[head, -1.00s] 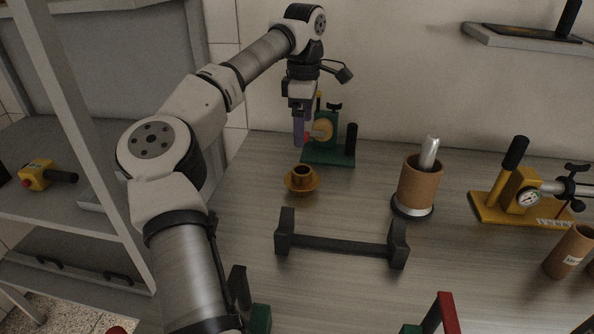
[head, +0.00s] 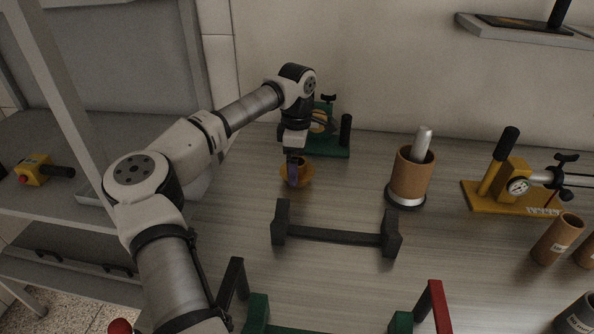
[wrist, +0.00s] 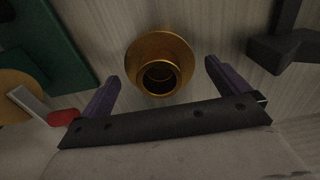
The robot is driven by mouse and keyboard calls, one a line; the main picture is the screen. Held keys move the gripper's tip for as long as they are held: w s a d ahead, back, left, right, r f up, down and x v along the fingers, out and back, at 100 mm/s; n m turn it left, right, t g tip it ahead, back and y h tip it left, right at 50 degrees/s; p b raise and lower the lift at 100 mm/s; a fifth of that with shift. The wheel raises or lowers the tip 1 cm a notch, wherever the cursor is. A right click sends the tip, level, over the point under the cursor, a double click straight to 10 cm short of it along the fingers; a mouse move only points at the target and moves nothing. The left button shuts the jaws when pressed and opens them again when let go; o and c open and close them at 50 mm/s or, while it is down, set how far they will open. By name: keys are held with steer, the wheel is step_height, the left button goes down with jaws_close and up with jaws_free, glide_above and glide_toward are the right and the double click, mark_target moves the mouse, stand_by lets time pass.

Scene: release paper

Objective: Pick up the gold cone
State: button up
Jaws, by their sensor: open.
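The gold cone (wrist: 160,52) stands on the table with its wide flange down and its open neck up. In the head view the cone (head: 306,174) is partly hidden behind my gripper (head: 292,182). In the wrist view my gripper (wrist: 165,95) is open, with one purple finger to the left of the cone and one to the right. The cone shows between and a little beyond the fingertips. I see no finger touching it.
A green-based device (head: 328,140) stands close behind the cone. A dark bar stand (head: 335,236) lies in front of it. A brown cylinder with a metal rod (head: 411,176) and a yellow clamp device (head: 508,192) stand to the right. The table between the stand and cylinder is clear.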

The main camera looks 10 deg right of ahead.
steer(key=shift+f, duration=0.55)
steer(key=c, duration=1.1)
steer(key=shift+o, duration=0.2)
